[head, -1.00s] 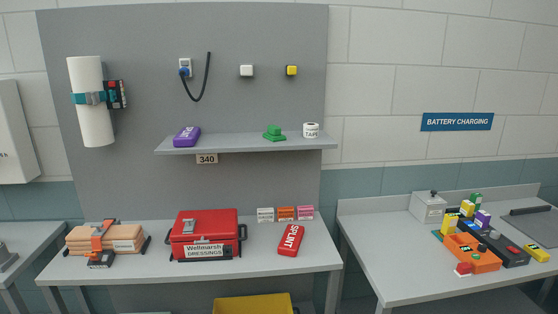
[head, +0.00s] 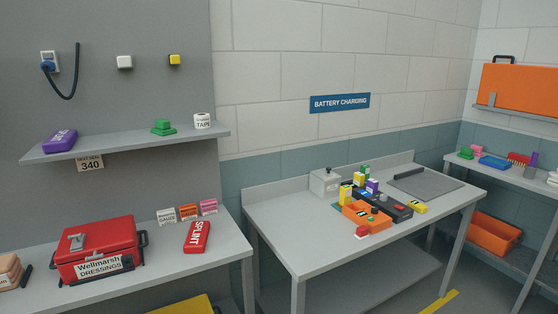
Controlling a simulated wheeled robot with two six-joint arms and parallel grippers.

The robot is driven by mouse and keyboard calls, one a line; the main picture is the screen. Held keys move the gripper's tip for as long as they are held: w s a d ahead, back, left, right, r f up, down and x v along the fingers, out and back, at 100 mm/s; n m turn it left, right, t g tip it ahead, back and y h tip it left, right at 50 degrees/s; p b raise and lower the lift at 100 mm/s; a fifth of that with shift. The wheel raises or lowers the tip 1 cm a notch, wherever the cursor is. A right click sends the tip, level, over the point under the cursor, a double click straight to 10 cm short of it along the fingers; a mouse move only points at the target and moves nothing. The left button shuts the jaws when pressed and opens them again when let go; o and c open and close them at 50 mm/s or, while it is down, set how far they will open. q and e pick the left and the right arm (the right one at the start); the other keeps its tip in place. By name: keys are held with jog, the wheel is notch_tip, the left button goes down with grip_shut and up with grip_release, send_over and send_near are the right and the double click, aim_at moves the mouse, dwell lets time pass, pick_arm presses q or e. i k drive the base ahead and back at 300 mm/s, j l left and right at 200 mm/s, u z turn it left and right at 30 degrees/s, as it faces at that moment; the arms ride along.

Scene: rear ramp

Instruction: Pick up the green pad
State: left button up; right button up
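A green stepped object (head: 163,127) sits on the grey wall shelf, just left of the white tape roll (head: 203,121). A second, small green item (head: 466,153) lies at the left end of the far right bench. I cannot tell from the picture which of these is the green pad. A green piece (head: 365,170) also stands among the batteries on the middle bench. Neither of my grippers is in view.
The wall shelf (head: 110,146) also holds a purple pack (head: 61,140). Below it, a bench holds a red dressings case (head: 97,248) and a red splint pack (head: 197,236). An orange case (head: 520,88) is up at right.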

aim_at(163, 128)
jog(key=u, duration=0.75)
jog(key=i+l+u, duration=0.15)
jog(key=u, duration=0.25)
jog(key=i+l+u, duration=0.1)
jog(key=u, duration=0.35)
jog(key=i+l+u, duration=0.1)
jog(key=l+u, duration=0.45)
jog(key=u, duration=0.25)
